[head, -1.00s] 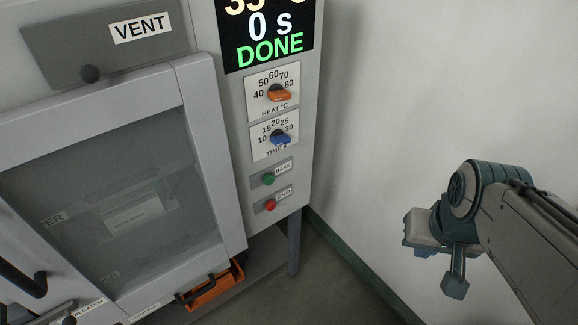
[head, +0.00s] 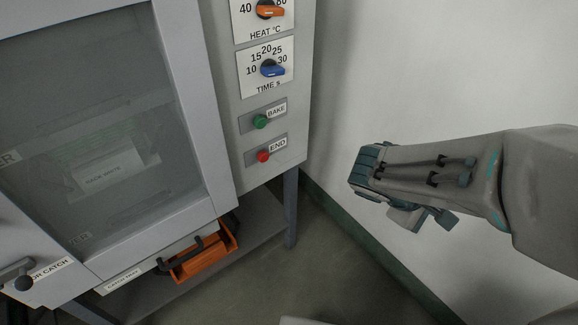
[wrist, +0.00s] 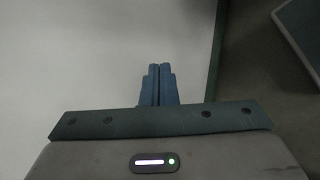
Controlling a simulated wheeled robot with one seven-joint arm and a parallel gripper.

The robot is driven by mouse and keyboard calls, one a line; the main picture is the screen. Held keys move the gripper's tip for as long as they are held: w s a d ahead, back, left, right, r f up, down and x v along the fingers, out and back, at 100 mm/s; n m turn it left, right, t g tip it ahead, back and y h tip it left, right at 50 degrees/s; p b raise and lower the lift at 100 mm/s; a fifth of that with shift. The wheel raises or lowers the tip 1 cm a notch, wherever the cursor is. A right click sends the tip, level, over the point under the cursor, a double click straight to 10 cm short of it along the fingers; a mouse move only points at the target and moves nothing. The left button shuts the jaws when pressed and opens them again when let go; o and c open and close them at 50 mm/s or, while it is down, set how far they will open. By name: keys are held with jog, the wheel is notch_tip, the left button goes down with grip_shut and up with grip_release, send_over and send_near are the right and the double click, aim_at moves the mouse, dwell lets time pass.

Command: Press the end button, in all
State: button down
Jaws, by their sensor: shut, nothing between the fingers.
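The red END button (head: 263,156) sits beside its END label on the lower right of the oven's control panel, below the green BAKE button (head: 260,121). My gripper's fingers (wrist: 159,84) are together and empty in the wrist view, against a pale wall and a strip of dark floor. In the head view my arm reaches in from the right and its end is to the right of the panel, clear of the buttons.
The oven door (head: 95,130) with its dark window is closed. An orange tray with a dark handle (head: 205,258) sits on the lower shelf. The TIME knob (head: 272,70) is above the buttons. A white wall (head: 420,70) stands to the right; the space between it and the panel is free.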

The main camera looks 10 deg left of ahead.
aim_at(263, 156)
jog(key=w+a+f+n+t+b, duration=0.8)
jog(key=w+a+n+t+b, duration=0.15)
jog(key=a, duration=0.35)
jog(key=a+f+n+t+y+b, duration=0.2)
jog(key=a+n+y, duration=0.3)
jog(key=a, duration=0.3)
jog(key=s+a+f+n+t+y+b, duration=0.1)
jog(key=a+f+n+t+y+b, duration=0.1)
jog(key=a, duration=0.7)
jog(key=n+t+y+b, duration=0.1)
jog(key=n+t+y, duration=0.1)
jog(key=n+y, duration=0.1)
jog(key=shift+s+f+b, duration=0.2)
jog(key=shift+b, duration=0.15)
jog(key=shift+w+a, duration=0.1)
jog(key=shift+a, duration=0.1)
jog(key=w+a, duration=0.5)
jog(key=a, duration=0.1)
jog(key=shift+w+a, duration=0.2)
jog(key=shift+w, duration=0.05)
jog(key=shift+w+a, duration=0.1)
jog(key=shift+w+a, duration=0.2)
jog(key=shift+a, duration=0.05)
